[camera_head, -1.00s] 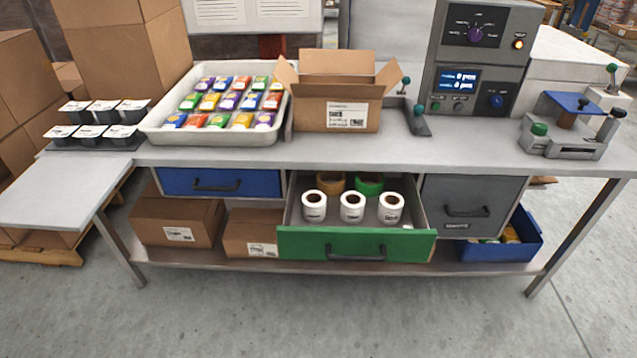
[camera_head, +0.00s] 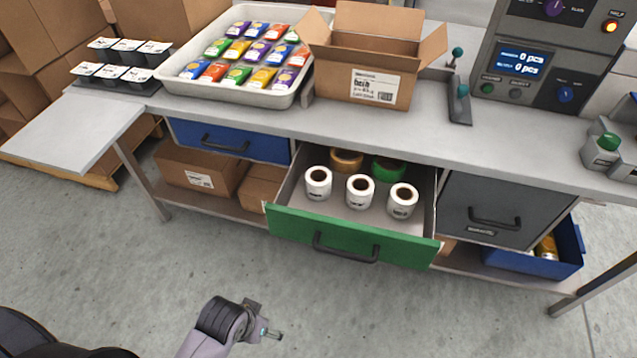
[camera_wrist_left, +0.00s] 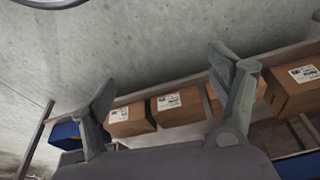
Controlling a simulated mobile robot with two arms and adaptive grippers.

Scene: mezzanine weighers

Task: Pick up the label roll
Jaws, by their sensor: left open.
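Three white label rolls stand upright in the open green-fronted drawer (camera_head: 350,236): a left roll (camera_head: 318,186), a middle roll (camera_head: 360,194) and a right roll (camera_head: 403,203). Each has a dark core hole on top and dark print on its side. My left gripper (camera_head: 264,328) is at the lower edge of the head view, in front of and below the drawer, apart from the rolls. In the left wrist view its two fingers (camera_wrist_left: 160,70) are spread, with nothing between them. No label roll shows there. My right gripper is not in view.
A brown tape roll (camera_head: 347,160) and a green tape roll (camera_head: 388,168) lie behind the label rolls. The bench top (camera_head: 300,122) overhangs the drawer's back, with an open carton (camera_head: 372,75) above. A closed grey drawer (camera_head: 490,205) is to the right. The floor in front is clear.

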